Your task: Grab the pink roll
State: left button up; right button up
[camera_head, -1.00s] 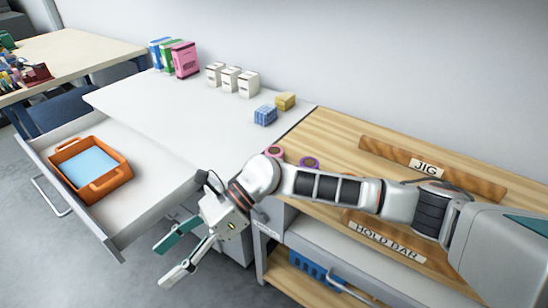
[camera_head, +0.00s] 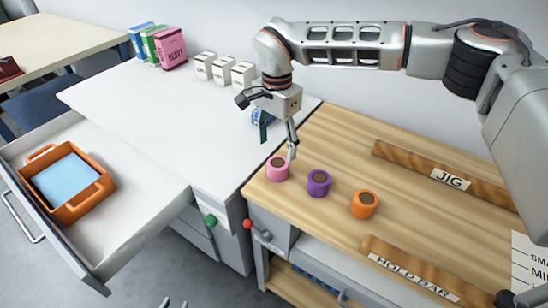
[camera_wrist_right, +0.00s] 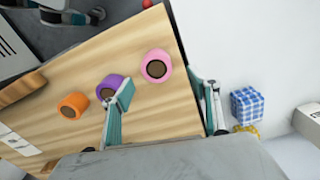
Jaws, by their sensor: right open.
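The pink roll (camera_head: 277,168) stands upright near the left edge of the wooden bench top, with a dark round centre. My right gripper (camera_head: 278,146) is open above and just behind it, fingers pointing down. In the right wrist view the pink roll (camera_wrist_right: 154,67) shows between and beyond the spread fingers of my right gripper (camera_wrist_right: 166,90); nothing is held. I cannot tell how high the fingertips are above the bench. Only the fingertips of my left gripper (camera_head: 174,302) show at the bottom edge, apart and empty.
A purple roll (camera_head: 318,183) and an orange roll (camera_head: 364,204) stand to the right of the pink one. A blue checked box (camera_head: 258,118) is partly hidden behind my right gripper. An open drawer with an orange tray (camera_head: 108,188) is at left. The JIG bar (camera_head: 410,165) lies behind.

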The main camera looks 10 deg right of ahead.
aim_at(277, 163)
jog(key=shift+f, duration=0.4)
jog(key=shift+s+f, duration=0.2)
jog(key=shift+f, duration=0.55)
notch_tip(277, 163, down, 5)
jog(key=shift+s+f, duration=0.15)
pick_arm(q)
jog(key=shift+s+f, duration=0.4)
jog(key=shift+s, duration=0.2)
pick_arm(e)
jog(key=c, duration=1.2)
